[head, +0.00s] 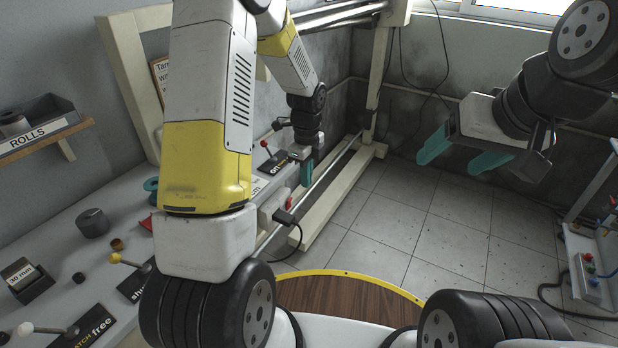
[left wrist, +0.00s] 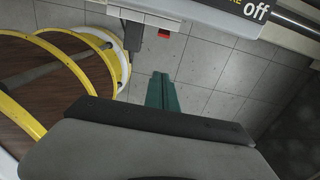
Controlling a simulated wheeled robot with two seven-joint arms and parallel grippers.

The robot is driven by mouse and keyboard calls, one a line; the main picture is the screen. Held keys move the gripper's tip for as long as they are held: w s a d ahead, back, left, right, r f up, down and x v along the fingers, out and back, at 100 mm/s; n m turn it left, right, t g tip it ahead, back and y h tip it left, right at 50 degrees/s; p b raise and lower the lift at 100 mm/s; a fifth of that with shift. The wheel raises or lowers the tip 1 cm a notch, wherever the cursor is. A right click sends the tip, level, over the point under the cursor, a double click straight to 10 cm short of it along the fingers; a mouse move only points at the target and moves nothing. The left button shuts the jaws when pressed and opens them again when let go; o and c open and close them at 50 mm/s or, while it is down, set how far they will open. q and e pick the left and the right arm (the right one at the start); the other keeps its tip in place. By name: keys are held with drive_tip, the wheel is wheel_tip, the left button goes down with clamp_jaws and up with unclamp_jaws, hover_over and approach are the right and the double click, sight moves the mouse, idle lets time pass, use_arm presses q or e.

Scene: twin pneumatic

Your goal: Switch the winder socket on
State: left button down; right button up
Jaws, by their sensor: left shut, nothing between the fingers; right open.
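A white socket box (head: 271,207) is on the front edge of the bench in the head view. It has a red rocker switch (head: 290,203) and a black plug (head: 285,216) with a cable. In the left wrist view the red switch (left wrist: 164,33) shows under the box, with the plug (left wrist: 124,14) at its left. I cannot read the switch's position. My left gripper (head: 306,174) is shut and empty, its teal fingers just beyond the switch and apart from it; they also show in the left wrist view (left wrist: 162,92). My right gripper (head: 463,158) is open and empty over the floor.
Levers with black label plates stand on the bench (head: 65,235), one with a red knob (head: 264,143) near my left gripper. Cream frame posts (head: 376,90) and a rail stand beyond. A yellow-rimmed wooden disc (head: 345,294) is below.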

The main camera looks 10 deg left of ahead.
sight(289, 204)
idle(0.3)
use_arm(q)
drive_tip(key=w+a+f, duration=0.1)
drive_tip(key=a+f, duration=0.2)
drive_tip(key=f, duration=0.5)
drive_tip(key=shift+w+a+f, duration=0.2)
drive_tip(key=shift+a+f, duration=0.1)
drive_tip(key=shift+f, duration=0.05)
drive_tip(key=shift+a, duration=0.1)
